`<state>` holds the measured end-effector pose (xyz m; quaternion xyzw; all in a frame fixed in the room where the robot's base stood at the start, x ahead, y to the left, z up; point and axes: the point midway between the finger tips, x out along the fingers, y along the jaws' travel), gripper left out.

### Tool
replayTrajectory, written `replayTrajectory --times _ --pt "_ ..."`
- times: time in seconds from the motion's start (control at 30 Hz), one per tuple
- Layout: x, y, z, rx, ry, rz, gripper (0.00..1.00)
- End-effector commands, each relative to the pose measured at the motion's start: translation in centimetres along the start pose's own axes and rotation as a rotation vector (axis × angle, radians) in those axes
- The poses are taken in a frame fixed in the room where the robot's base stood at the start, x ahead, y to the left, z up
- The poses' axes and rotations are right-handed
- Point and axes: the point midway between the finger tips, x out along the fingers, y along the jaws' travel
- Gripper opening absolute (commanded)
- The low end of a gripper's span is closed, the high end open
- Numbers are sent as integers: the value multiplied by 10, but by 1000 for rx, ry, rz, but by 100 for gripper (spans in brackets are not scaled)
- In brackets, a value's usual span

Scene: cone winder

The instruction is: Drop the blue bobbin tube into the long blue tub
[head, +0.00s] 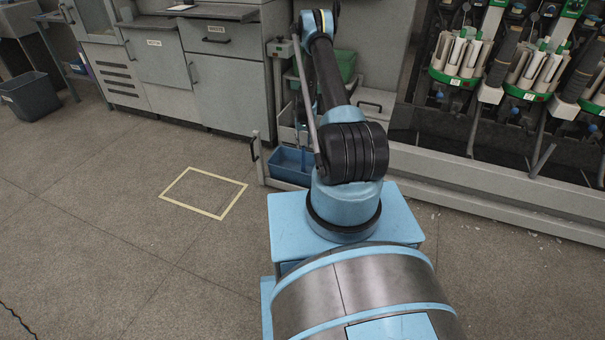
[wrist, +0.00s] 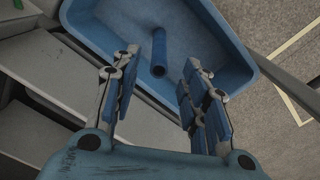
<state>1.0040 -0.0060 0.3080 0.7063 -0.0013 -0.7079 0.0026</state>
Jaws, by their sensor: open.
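The long blue tub (wrist: 225,35) lies below my gripper in the wrist view. It also shows in the head view (head: 291,167), low at the cabinet, partly hidden by my arm. The blue bobbin tube (wrist: 159,48) is within the tub's outline, with its dark round end towards me. I cannot tell whether it touches the tub's floor. My gripper (wrist: 160,62) is open, its fingers spread to either side of the tube in the picture and apart from it. In the head view my gripper is hidden behind my arm.
Grey cabinet shelves (wrist: 75,72) lie left of the tub in the wrist view. A green container (head: 346,65) stands higher in the cabinet. The winding machine (head: 500,110) is at the right. The floor with a yellow taped rectangle (head: 204,192) is clear.

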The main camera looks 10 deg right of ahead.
Motion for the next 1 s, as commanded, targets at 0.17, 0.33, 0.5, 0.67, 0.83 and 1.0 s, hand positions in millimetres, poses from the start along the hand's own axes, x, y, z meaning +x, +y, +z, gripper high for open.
replayTrajectory --times 0.17,0.33,0.5,0.67,0.83,1.0 --pt "-26 0 0 0 0 0 41" --pt "-54 0 0 0 -1 0 41" --pt "-79 0 0 0 -1 0 41" --pt "-97 0 0 0 -1 0 41" --pt "-106 0 0 0 -1 0 41" --pt "-108 0 0 0 -1 0 41"
